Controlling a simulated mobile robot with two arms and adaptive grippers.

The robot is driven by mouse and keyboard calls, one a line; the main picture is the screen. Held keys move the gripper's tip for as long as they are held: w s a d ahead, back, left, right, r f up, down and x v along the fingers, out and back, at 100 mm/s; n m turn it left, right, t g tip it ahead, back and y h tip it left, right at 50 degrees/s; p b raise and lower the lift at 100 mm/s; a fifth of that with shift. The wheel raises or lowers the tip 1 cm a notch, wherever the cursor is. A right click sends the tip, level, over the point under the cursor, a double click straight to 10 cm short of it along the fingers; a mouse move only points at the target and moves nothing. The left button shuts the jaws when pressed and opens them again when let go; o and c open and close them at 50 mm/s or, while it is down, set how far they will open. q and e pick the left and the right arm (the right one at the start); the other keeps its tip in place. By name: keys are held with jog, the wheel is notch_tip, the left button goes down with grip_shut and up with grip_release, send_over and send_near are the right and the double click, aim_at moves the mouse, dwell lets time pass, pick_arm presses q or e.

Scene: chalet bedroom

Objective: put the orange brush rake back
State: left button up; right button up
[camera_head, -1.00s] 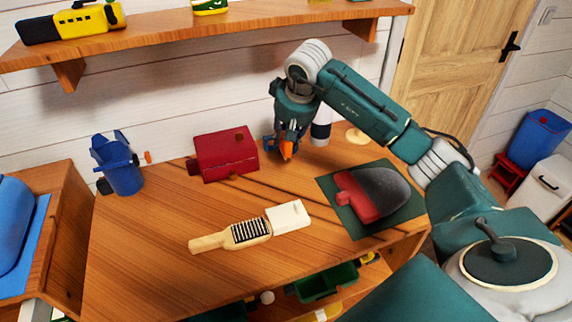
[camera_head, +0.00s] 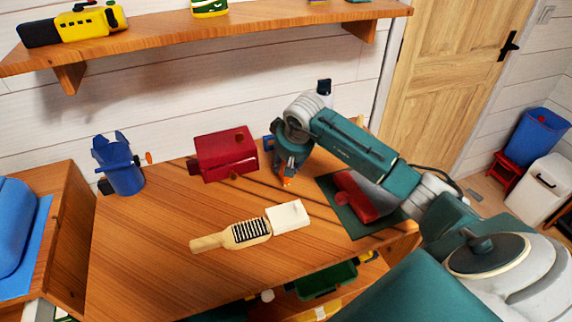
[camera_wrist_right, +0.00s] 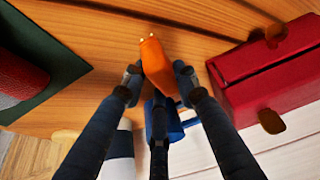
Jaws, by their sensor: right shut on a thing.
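My right gripper (camera_head: 286,180) is above the back right of the wooden desk, pointing down. In the right wrist view its fingers (camera_wrist_right: 158,76) are shut on an orange piece (camera_wrist_right: 156,62) with small pale tips at its end, which I take for the orange brush rake. Only a bit of orange (camera_head: 286,182) shows below the gripper in the head view. A blue object (camera_wrist_right: 165,122) shows behind the fingers in the wrist view; I cannot tell whether it touches the orange piece. My left gripper is not in view.
A red box (camera_head: 226,155) stands left of the gripper. A green mat (camera_head: 347,218) with a red object (camera_head: 355,198) lies right, partly under my arm. The front left desk is clear.

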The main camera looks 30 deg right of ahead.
jog(key=shift+f, duration=0.2)
jog(key=o, duration=1.1)
jog(key=shift+r, duration=0.1)
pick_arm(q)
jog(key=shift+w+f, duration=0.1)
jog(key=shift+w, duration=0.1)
pick_arm(e)
jog(key=shift+o, duration=0.5)
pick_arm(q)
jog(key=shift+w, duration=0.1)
pick_arm(e)
jog(key=shift+r, duration=0.3)
pick_arm(q)
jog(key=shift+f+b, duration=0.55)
jog(key=shift+b, duration=0.1)
pick_arm(e)
jog(key=d+v, duration=0.1)
jog(key=v, duration=1)
jog(key=shift+s+a+r, duration=0.2)
jog(key=shift+a+r, duration=0.1)
jog(key=shift+a, duration=0.2)
jog(key=shift+s+f, duration=0.1)
